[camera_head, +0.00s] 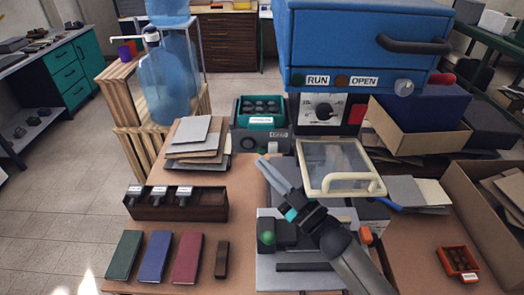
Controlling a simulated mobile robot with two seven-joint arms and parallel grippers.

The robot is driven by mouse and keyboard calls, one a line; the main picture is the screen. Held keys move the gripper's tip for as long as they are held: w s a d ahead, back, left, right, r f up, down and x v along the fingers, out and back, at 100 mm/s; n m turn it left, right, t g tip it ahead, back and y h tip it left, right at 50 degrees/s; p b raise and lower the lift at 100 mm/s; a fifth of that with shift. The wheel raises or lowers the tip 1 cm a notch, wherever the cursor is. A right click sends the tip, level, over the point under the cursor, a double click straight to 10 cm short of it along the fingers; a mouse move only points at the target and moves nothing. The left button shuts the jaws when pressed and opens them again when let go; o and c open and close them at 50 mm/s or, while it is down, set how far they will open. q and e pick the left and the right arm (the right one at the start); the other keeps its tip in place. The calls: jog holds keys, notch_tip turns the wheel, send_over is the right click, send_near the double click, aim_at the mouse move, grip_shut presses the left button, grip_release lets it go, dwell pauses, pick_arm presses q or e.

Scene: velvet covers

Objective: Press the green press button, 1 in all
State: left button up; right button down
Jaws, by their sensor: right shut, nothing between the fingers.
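A round green button (267,238) sits on a dark block on the grey metal base in the front middle of the table. My right gripper (266,166) comes in from the lower right. Its grey fingers are together and empty, pointing up and left. The fingertips are beyond the button in the picture, near the left side of the cream-framed clear cover (370,189). The gripper appears to be above the base and apart from the button. My left gripper is not in view.
A blue machine (360,45) with RUN and OPEN labels overhangs the back. A dark rack of stamps (180,210) and several velvet-coloured covers (155,256) lie left. Grey boards (195,135) are stacked behind. Cardboard boxes (420,133) and an orange tray (457,262) stand right.

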jog(key=s+p, duration=0.2)
jog(key=s, duration=0.2)
jog(key=shift+s, duration=0.35)
dwell(0.6)
